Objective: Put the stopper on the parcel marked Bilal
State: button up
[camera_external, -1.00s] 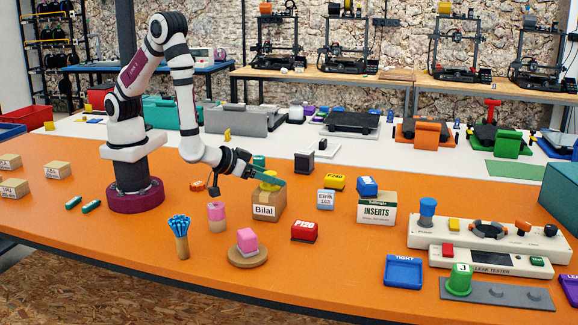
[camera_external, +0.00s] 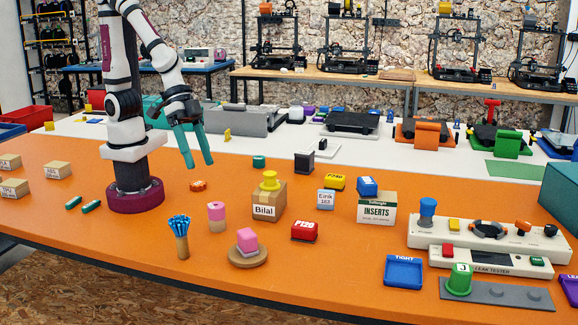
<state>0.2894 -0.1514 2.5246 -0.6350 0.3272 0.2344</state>
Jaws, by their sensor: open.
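The cardboard parcel marked Bilal (camera_external: 267,207) stands on the orange table near the middle. A yellow stopper-like piece (camera_external: 270,182) with a wide base and a flat top sits upright on top of the parcel. My gripper (camera_external: 200,166) has two teal fingers that point down and stand apart with nothing between them. It is in the air to the left of and above the parcel, clear of it and of the yellow piece.
A box marked INSERTS (camera_external: 376,208) with a blue piece on top stands to the right. A red P120 block (camera_external: 305,231), a pink-topped cylinder (camera_external: 217,217), a wooden disc (camera_external: 248,258) with a pink block, and a cup of blue sticks (camera_external: 180,238) stand in front.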

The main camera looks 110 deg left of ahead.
jog(key=s+a+r+m+g+y, duration=0.3)
jog(key=s+a+m+g+y, duration=0.1)
jog(key=s+a, duration=1.1)
jog(key=shift+s+a+g+y, duration=0.3)
jog(key=shift+s+g+y, duration=0.3)
jog(key=shift+g, duration=0.1)
